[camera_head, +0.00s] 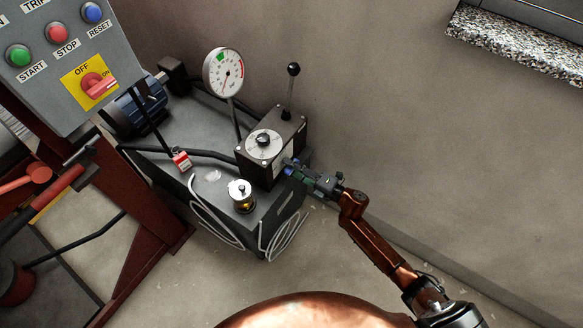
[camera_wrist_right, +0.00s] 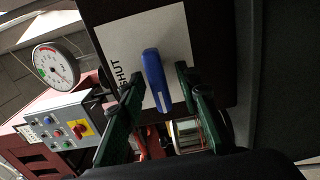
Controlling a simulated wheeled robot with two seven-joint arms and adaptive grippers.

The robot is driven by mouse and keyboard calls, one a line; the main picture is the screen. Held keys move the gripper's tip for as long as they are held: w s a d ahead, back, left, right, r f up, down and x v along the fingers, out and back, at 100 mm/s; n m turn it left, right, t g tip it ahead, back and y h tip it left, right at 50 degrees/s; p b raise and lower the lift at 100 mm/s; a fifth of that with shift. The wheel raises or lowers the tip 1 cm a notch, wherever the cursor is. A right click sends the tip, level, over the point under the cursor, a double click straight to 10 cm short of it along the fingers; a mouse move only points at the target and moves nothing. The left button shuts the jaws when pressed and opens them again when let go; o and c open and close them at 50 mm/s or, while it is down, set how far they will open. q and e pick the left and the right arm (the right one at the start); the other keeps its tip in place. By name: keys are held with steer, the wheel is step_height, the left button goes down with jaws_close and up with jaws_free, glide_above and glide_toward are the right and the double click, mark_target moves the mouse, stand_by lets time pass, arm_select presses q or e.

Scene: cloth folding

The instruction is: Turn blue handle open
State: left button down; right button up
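The blue handle (camera_wrist_right: 155,80) sits on a white plate (camera_wrist_right: 130,48) marked "SHUT" on the dark box face in the right wrist view. In the head view, a small part of the blue handle (camera_head: 289,167) shows at the right side of the black box (camera_head: 262,150). My right gripper (camera_head: 300,171) is at that side of the box. In the right wrist view my right gripper (camera_wrist_right: 157,86) has its green fingers apart, one on each side of the handle, with gaps visible. Whether the fingertips reach past the handle's surface I cannot tell. My left gripper is not in view.
On the box stand a dial (camera_head: 264,142) and a black-knobbed lever (camera_head: 292,85). A pressure gauge (camera_head: 223,72), a brass-and-silver cap (camera_head: 241,193) and looped white cables are close by. A control panel (camera_head: 65,55) stands left.

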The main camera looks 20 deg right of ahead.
steer(key=shift+s+d, duration=0.1)
steer(key=shift+d, duration=0.05)
steer(key=v, duration=1.1)
steer(key=shift+s+d, duration=0.25)
steer(key=shift+s, duration=0.05)
